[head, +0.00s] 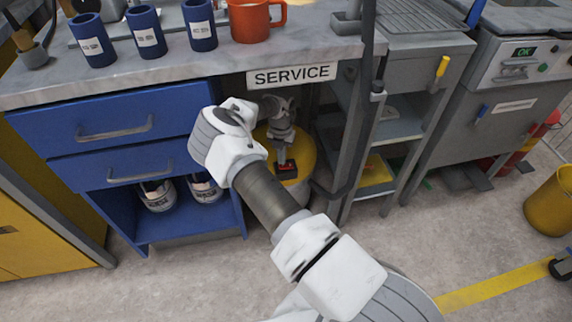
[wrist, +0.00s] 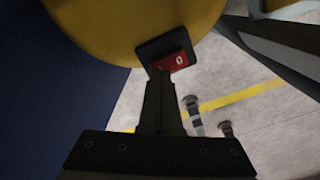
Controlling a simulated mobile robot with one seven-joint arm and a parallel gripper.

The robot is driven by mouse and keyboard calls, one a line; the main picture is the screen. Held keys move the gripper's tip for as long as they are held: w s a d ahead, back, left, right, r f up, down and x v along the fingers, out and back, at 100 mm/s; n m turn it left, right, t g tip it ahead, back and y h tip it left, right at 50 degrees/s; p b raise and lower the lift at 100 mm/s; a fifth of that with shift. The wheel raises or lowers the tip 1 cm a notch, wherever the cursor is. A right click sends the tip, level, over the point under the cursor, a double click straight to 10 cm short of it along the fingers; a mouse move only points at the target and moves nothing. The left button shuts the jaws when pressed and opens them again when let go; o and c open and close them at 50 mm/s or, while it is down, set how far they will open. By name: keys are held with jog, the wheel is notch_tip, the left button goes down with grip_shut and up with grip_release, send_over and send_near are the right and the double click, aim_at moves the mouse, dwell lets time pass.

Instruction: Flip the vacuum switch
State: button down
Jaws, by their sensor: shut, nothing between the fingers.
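The vacuum is a yellow rounded body (head: 262,148) under the bench, below the SERVICE sign. It also fills the top of the wrist view (wrist: 95,25). Its switch is a red rocker in a black frame (head: 288,171). In the wrist view the red rocker (wrist: 174,61) shows a white 0 mark. My gripper (wrist: 157,76) is shut and empty. Its fingertips overlap the lower left edge of the switch in the wrist view; I cannot tell whether they touch it. In the head view my wrist hides part of the vacuum.
A blue drawer cabinet (head: 135,125) stands left of the vacuum, with white containers on its lower shelf. A grey bench leg (head: 354,150) and shelves stand to the right. Blue cups and an orange mug (head: 250,22) stand on the bench top (head: 160,75). The floor in front is open.

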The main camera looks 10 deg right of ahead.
jog(key=shift+f, duration=0.85)
dwell(0.4)
jog(key=shift+r+p, duration=1.5)
jog(key=shift+r, duration=2.05)
